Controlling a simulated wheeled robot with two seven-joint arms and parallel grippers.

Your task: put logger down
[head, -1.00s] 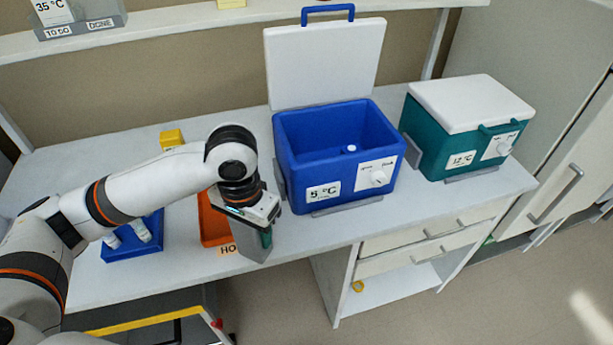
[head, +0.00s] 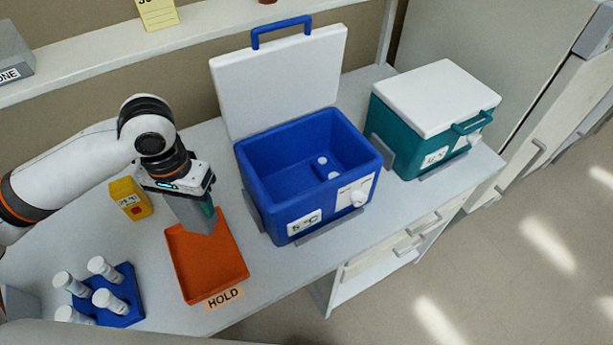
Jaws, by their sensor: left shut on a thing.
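My left gripper (head: 200,222) points down over the back part of the orange tray (head: 225,276) marked HOLD. It is shut on the logger (head: 208,206), of which only a small dark green part shows; the grey fingers hide the rest. Whether it touches the tray floor I cannot tell. The visible part of the tray is empty. My right gripper is not in view.
Right of the tray stands an open blue box (head: 270,205) marked 5 °C, with small white-topped items inside. A closed teal box (head: 395,140) is farther right. A yellow labelled block (head: 130,198) is behind left. A blue rack (head: 125,290) holds several white-capped vials at front left.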

